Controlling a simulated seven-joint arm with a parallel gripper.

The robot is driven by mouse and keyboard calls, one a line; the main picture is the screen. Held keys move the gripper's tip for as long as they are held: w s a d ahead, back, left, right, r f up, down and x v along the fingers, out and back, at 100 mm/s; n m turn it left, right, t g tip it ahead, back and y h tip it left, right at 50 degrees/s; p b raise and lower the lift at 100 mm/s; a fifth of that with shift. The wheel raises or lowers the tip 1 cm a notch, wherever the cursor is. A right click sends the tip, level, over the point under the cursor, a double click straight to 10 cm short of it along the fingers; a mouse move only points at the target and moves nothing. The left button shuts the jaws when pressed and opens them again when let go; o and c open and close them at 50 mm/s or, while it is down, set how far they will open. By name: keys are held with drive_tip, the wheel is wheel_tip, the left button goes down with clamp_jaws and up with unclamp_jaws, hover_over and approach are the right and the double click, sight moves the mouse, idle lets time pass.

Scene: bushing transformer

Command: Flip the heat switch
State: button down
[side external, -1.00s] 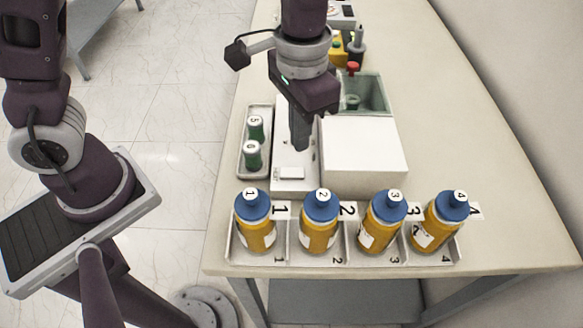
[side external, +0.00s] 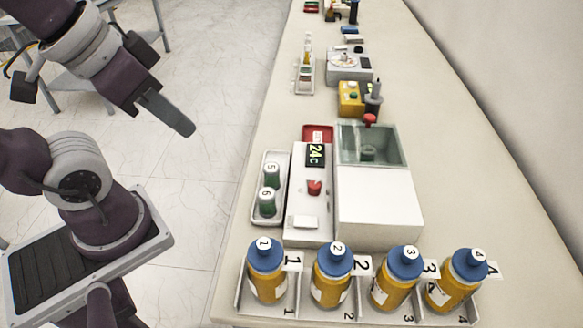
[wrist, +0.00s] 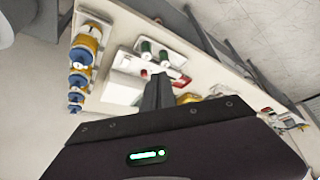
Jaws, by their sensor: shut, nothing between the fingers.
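A white device (side external: 311,205) stands on the bench, with a display (side external: 315,155) reading 24c, a red knob (side external: 314,187) and a small white rocker-like switch (side external: 305,222) near its front. Which of these is the heat switch is not labelled legibly, and the switch's position is too small to tell. My gripper (side external: 188,130) is shut and empty, left of the bench over the floor, well apart from the device. In the wrist view, my shut fingers (wrist: 158,78) partly cover the device area.
Several blue-capped bottles (side external: 332,278) stand in a numbered rack in front of the device. A tray with two green vials (side external: 267,200) is on its left. A glass-sided bath (side external: 368,145) joins it on the right. The bench's right side is clear.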

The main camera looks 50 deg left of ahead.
drive_tip(key=w+d+n+g, duration=0.3)
drive_tip(key=w+d+n, duration=0.1)
drive_tip(key=w, duration=0.2)
drive_tip(key=n+g, duration=0.3)
drive_tip(key=n, duration=0.2)
hover_over(298, 219)
wheel_tip(298, 219, down, 5)
drive_tip(key=shift+w+d+r, duration=0.15)
drive_tip(key=shift+r, duration=0.05)
wheel_tip(298, 219, down, 14)
drive_tip(key=shift+f, duration=0.1)
drive_tip(key=shift+s+f, duration=0.2)
drive_tip(key=shift+f, duration=0.1)
